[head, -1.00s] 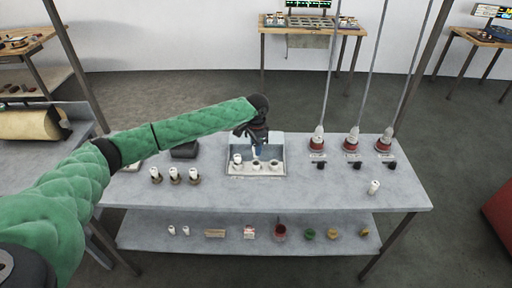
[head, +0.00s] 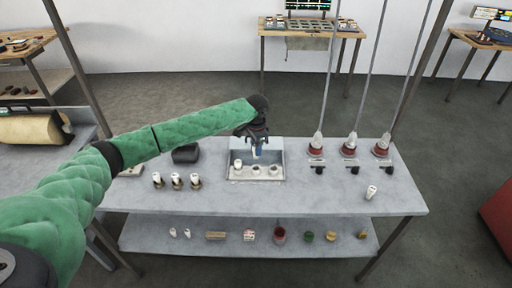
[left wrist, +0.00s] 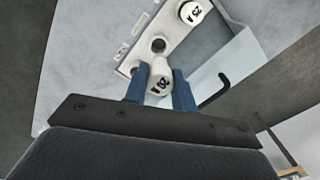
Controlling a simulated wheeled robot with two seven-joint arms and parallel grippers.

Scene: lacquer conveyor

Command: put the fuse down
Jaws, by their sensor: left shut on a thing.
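My left gripper (head: 257,153) is over a shallow metal box on the bench (head: 282,160). It is shut on a white cylindrical fuse with a black "25 A" mark, which shows between its blue fingers in the left wrist view (left wrist: 160,80). The box holds a white fuse block (head: 257,177) with a row of round sockets. A second white fuse (left wrist: 193,14) stands in an end socket. An empty dark socket (left wrist: 158,44) shows just beyond the held fuse. The held fuse hides what lies under it, so I cannot tell whether it touches a socket. My right gripper is out of view.
Several white fuses (head: 176,180) stand in a row at left, near a dark box (head: 186,153). One fuse (head: 371,192) stands alone at right. Red-based lamps (head: 349,150) with hanging rods stand at back right. The front middle of the bench is clear.

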